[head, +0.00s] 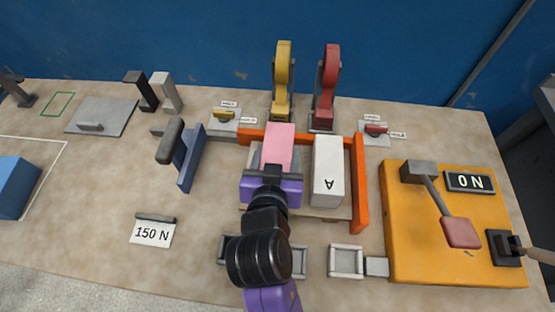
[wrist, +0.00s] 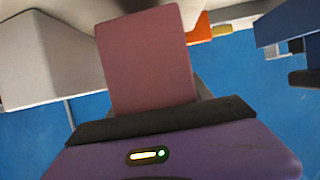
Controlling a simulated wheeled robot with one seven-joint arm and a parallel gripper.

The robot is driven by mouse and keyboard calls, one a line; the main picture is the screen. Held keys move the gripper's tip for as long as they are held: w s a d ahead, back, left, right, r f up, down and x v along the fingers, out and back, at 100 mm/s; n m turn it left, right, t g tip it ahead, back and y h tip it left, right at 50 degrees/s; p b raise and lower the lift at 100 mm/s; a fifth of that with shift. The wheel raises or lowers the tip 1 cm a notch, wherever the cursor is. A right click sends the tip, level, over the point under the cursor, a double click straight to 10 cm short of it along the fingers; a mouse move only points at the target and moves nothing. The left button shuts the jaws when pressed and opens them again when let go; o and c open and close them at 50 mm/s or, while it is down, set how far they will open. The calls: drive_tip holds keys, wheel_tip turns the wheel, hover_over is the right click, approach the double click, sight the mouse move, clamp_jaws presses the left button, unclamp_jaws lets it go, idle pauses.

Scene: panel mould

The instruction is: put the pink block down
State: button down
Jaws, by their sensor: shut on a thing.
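The pink block (head: 279,147) is held by my gripper (head: 270,175), above or in the left part of the orange-framed mould. The block also fills the middle of the wrist view (wrist: 148,58), rising from behind the dark jaw edge (wrist: 150,120). My gripper is shut on the block. A white block marked A (head: 328,171) sits to its right inside the orange frame (head: 361,185). In the wrist view a pale block (wrist: 45,55) shows at the left. My gripper hides the underside of the pink block, so I cannot tell whether it touches the surface below.
A yellow clamp (head: 283,80) and a red clamp (head: 327,88) stand behind the frame. A blue handled tool (head: 190,157) stands to the left. An orange plate with a 0 N display (head: 469,182) lies to the right. A 150 N card (head: 152,232) and small trays (head: 345,261) are in front.

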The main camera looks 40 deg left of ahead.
drive_tip(key=shift+f, duration=1.3)
drive_tip(key=shift+f, duration=0.25)
drive_tip(key=shift+c, duration=2.2)
unclamp_jaws()
drive_tip(key=shift+r, duration=0.2)
drive_tip(key=v, duration=1.2)
drive_tip(key=shift+b, duration=0.4)
drive_tip(key=shift+d+f, duration=0.1)
drive_tip(key=shift+f, duration=0.05)
